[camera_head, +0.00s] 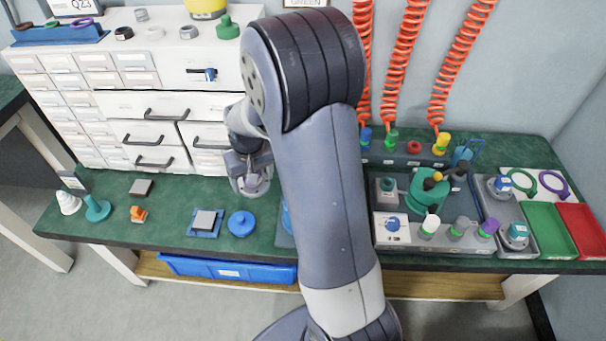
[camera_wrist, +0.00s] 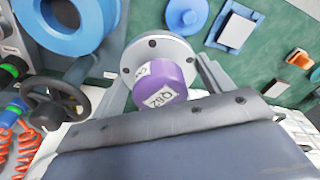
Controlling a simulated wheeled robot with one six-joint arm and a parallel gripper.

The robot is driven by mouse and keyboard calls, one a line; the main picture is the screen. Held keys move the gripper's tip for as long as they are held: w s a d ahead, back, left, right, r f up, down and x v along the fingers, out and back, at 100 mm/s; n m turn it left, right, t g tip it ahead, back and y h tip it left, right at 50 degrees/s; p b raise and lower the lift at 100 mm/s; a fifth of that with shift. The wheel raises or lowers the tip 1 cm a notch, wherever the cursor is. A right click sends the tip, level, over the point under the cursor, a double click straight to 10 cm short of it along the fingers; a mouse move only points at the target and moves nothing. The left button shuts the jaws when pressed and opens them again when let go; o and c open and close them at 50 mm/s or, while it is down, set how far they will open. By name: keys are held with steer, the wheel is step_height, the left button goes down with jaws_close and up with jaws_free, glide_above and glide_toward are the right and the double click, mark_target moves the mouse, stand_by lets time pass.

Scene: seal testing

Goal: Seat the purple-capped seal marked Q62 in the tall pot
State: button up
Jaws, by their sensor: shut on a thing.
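My gripper (camera_wrist: 158,85) is shut on the purple-capped seal (camera_wrist: 162,88), with one finger on each side of its grey bolted flange. The white label on the purple cap reads Q62. In the head view my gripper (camera_head: 252,183) hangs over the bench in front of the drawers, with the seal's grey flange below it. A large blue round body with an open, hollow middle (camera_wrist: 94,18) stands at the upper left of the wrist view, apart from the seal. It may be the tall pot. In the head view my arm hides most of it, leaving a blue sliver (camera_head: 286,217).
A blue disc (camera_head: 242,223), a blue plate with a grey block (camera_head: 205,222) and an orange part (camera_head: 138,214) lie on the bench. A dark handwheel (camera_wrist: 45,105) stands near the blue body. A fixture tray with capped parts (camera_head: 455,250) and green (camera_head: 545,225) and red bins are at right.

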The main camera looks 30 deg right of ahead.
steer(key=s+d+r+m+p, duration=0.1)
steer(key=s+d+r+p, duration=0.3)
steer(key=s+d+p, duration=0.55)
steer(key=shift+w+d+f+b, duration=0.15)
steer(key=shift+w+f+b, duration=0.1)
steer(key=shift+f, duration=0.7)
steer(key=shift+w+d+f+b, duration=0.1)
steer(key=shift+w+f, duration=0.15)
steer(key=shift+f, duration=0.65)
steer(key=shift+w+d+f+b, duration=0.15)
steer(key=shift+w+f+b, duration=0.1)
steer(key=shift+f, duration=0.7)
steer(key=shift+f+b, duration=1.4)
steer(key=shift+b, duration=0.2)
steer(key=shift+s+f, duration=0.2)
steer(key=shift+f, duration=0.05)
